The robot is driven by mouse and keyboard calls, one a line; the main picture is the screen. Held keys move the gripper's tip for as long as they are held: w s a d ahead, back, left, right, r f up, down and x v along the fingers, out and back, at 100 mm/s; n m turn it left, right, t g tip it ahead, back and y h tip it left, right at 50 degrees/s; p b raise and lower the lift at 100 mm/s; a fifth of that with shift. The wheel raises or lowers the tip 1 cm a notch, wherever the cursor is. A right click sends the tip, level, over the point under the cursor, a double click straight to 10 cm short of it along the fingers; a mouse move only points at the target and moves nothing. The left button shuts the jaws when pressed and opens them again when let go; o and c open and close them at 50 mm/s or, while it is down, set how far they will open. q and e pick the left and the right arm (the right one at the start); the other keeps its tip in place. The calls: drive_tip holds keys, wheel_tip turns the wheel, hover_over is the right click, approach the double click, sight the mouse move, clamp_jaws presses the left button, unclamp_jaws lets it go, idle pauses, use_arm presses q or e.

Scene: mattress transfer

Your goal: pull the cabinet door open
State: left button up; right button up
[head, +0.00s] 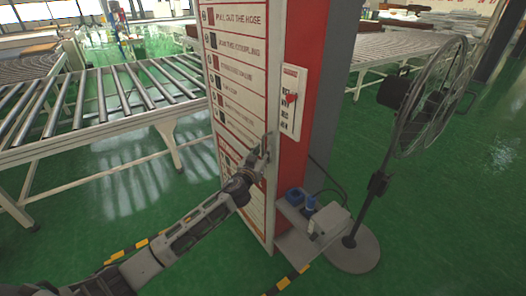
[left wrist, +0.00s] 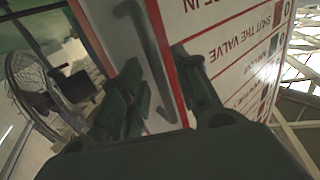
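The cabinet door (head: 232,100) is a tall white panel with red-framed text lines, on a red cabinet (head: 314,60). A grey bar handle (left wrist: 150,50) runs along the door's narrow white edge in the left wrist view. My left gripper (head: 265,152) is at the door's edge at mid height, by the handle. In the left wrist view its two dark fingers (left wrist: 160,95) are spread, one on each side of the edge, with the handle between them. I cannot tell whether they touch it. Whether the door stands ajar is unclear. My right gripper is out of view.
A pedestal fan (head: 425,100) stands right of the cabinet. A low grey shelf (head: 300,240) with small blue items (head: 296,196) juts out at its base. A roller conveyor (head: 100,110) lies to the left. Green floor (head: 110,220) is open in front.

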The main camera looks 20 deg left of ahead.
use_arm(q)
drive_tip(key=shift+w, duration=0.5)
drive_tip(key=shift+c, duration=0.4)
clamp_jaws()
